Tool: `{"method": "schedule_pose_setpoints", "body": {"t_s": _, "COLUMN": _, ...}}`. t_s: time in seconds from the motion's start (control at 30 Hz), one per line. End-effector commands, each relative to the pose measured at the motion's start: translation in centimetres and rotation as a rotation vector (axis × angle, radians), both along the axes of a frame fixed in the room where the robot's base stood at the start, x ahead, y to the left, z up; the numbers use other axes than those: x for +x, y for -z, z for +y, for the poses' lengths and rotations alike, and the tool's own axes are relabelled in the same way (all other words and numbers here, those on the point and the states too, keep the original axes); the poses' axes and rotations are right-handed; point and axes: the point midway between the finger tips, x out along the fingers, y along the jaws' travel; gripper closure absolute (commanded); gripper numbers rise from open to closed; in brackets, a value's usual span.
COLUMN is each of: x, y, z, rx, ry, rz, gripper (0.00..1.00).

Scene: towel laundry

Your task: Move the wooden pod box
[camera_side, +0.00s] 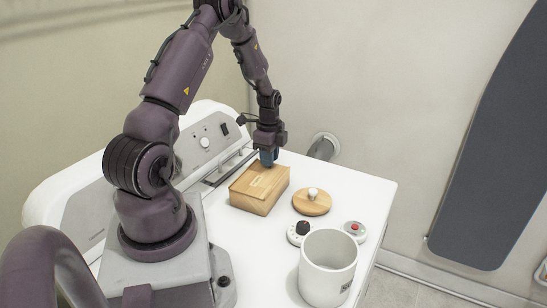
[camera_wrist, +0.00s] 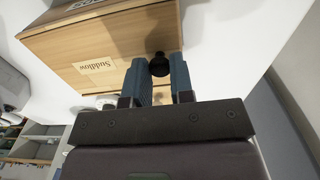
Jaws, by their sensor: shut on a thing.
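The wooden pod box (camera_side: 256,199) is a light wood box on the white top, with a printed label on its upper face. My gripper (camera_side: 268,162) points down at the box's far edge. In the wrist view the wooden box (camera_wrist: 95,45) fills the upper left, with its label readable as "Suddlow". My gripper's blue fingers (camera_wrist: 158,80) are shut on the box's small black knob (camera_wrist: 159,64), one on each side. The side view hides the knob behind the fingers. I cannot tell whether the box is lifted at all.
A round wooden lid (camera_side: 312,203) with a white knob lies right of the box. A white canister (camera_side: 328,270), a black-knobbed dial (camera_side: 302,230) and a red-button piece (camera_side: 354,228) stand nearer the front. The control panel (camera_side: 205,140) rises behind. Clear white top lies at the right.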

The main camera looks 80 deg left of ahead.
Motion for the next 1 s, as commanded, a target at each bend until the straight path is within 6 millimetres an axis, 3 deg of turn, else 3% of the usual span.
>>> {"method": "schedule_pose_setpoints", "body": {"t_s": 0.6, "x": -5.4, "y": 0.0, "z": 4.6, "rx": 0.001, "ry": 0.000, "rz": 0.000, "gripper": 1.00}}
{"method": "schedule_pose_setpoints", "body": {"t_s": 1.0, "x": -6.3, "y": -0.1, "z": 5.4, "rx": 0.002, "ry": 0.003, "rz": -0.001, "gripper": 1.00}}
